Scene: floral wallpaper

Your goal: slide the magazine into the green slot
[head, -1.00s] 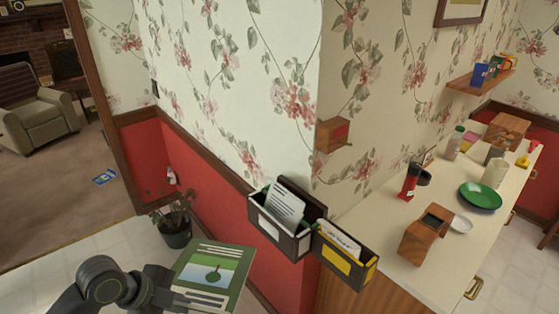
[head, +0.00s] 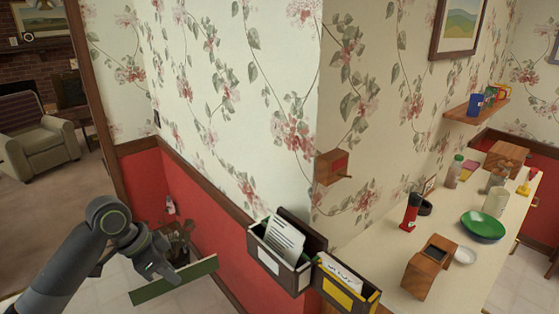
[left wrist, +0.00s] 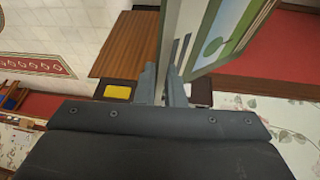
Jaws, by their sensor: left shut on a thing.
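The magazine (head: 172,282) is a thin green-edged sheet, seen nearly edge-on low in the head view. Its cover with a green picture shows in the left wrist view (left wrist: 232,32). My left gripper (head: 165,270) is shut on the magazine, left of the wall holders and apart from them. A dark holder with a white label (head: 268,262) hangs on the wall corner with white papers (head: 285,240) inside. Thin green traces show at its rim; I cannot tell its inside colour. Beside it hangs a dark holder with a yellow label (head: 336,291), holding a white paper. My right gripper is not in view.
A small wooden box (head: 332,167) juts from the wall corner. A potted plant (head: 180,243) stands behind my left gripper.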

